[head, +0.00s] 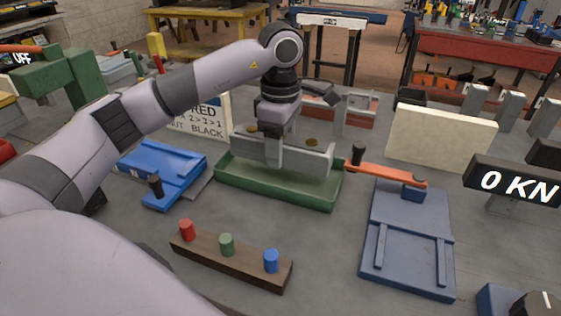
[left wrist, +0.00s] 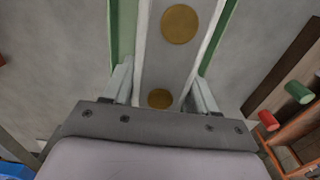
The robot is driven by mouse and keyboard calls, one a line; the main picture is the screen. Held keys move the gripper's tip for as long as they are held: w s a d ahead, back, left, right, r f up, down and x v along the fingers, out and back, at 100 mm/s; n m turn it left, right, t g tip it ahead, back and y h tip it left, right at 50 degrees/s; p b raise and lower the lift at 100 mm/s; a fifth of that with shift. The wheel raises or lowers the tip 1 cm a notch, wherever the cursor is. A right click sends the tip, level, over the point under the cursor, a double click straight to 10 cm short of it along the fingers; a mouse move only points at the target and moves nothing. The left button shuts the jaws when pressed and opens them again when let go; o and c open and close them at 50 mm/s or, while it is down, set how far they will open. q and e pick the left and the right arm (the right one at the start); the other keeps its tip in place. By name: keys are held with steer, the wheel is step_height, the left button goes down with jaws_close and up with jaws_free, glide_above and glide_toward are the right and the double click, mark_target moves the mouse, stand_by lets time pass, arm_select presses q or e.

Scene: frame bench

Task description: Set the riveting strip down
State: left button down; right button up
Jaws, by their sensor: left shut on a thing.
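The riveting strip (head: 310,158) is a long grey piece with round brass discs on its top. My left gripper (head: 273,155) points down from above and is shut across the strip near its middle. The strip is over the green tray (head: 280,190), along its length. Whether it touches the tray floor cannot be told. In the left wrist view the strip (left wrist: 178,60) runs between the two fingers (left wrist: 160,85), with two brass discs showing and green tray walls (left wrist: 122,40) on both sides. My right gripper is not in view.
A wooden block with red, green and blue pegs (head: 226,260) lies in front. A blue fixture (head: 160,172) is left, a blue-grey plate (head: 408,240) with an orange-handled lever (head: 385,172) right. A cream panel (head: 440,140) and a "0 KN" display (head: 515,185) stand further right.

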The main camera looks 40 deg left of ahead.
arm_select(q)
steer(key=shift+f, duration=1.95)
steer(key=shift+f, duration=0.2)
steer(key=shift+c, duration=1.6)
jaws_free()
steer(key=shift+r, duration=0.1)
step_height(320, 180, up, 12)
steer(key=shift+r+p, duration=0.1)
steer(key=shift+p, duration=0.2)
steer(key=shift+s, duration=0.1)
